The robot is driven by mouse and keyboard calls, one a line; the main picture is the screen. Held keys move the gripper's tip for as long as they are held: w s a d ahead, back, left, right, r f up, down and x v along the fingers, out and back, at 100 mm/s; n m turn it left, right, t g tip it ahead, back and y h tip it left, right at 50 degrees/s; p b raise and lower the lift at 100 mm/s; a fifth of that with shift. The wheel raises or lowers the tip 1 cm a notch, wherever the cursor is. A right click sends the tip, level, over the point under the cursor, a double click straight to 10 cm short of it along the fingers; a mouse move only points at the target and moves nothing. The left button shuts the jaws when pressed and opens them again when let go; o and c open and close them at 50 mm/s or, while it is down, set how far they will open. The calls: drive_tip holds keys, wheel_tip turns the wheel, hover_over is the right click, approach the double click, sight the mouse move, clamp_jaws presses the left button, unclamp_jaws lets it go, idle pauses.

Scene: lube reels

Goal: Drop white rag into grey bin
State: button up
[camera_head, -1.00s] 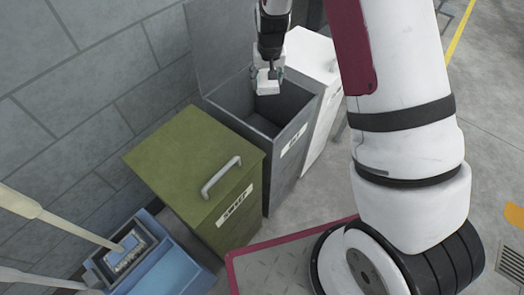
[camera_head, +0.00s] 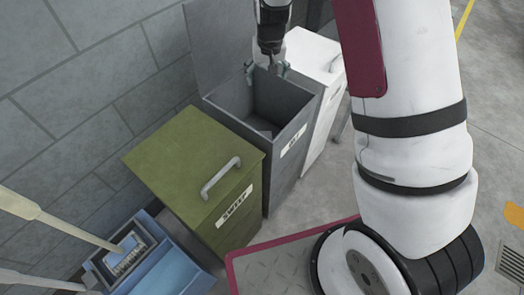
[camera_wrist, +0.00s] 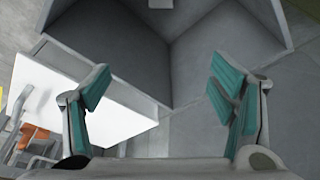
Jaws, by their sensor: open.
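The grey bin (camera_head: 284,178) stands against the wall with its lid raised behind it and its top open. My gripper (camera_head: 266,70) is just above the back part of the bin's opening, fingers spread and nothing between them. In the wrist view my gripper (camera_wrist: 160,75) is also open and empty, with the grey bin's wall (camera_wrist: 105,48) beyond it. I cannot make out the white rag for certain in either current view. A pale patch low inside the bin in the head view may be the rag or the floor.
A closed green bin (camera_head: 190,160) stands left of the grey bin. A closed white bin (camera_head: 325,110) stands to its right and shows in the wrist view (camera_wrist: 100,105). A blue mop bucket (camera_head: 165,270) with handles is at the lower left. Open floor lies right.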

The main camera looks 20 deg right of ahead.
drive_tip(key=v, duration=0.9)
drive_tip(key=shift+d+r, duration=0.1)
drive_tip(key=shift+r, duration=0.1)
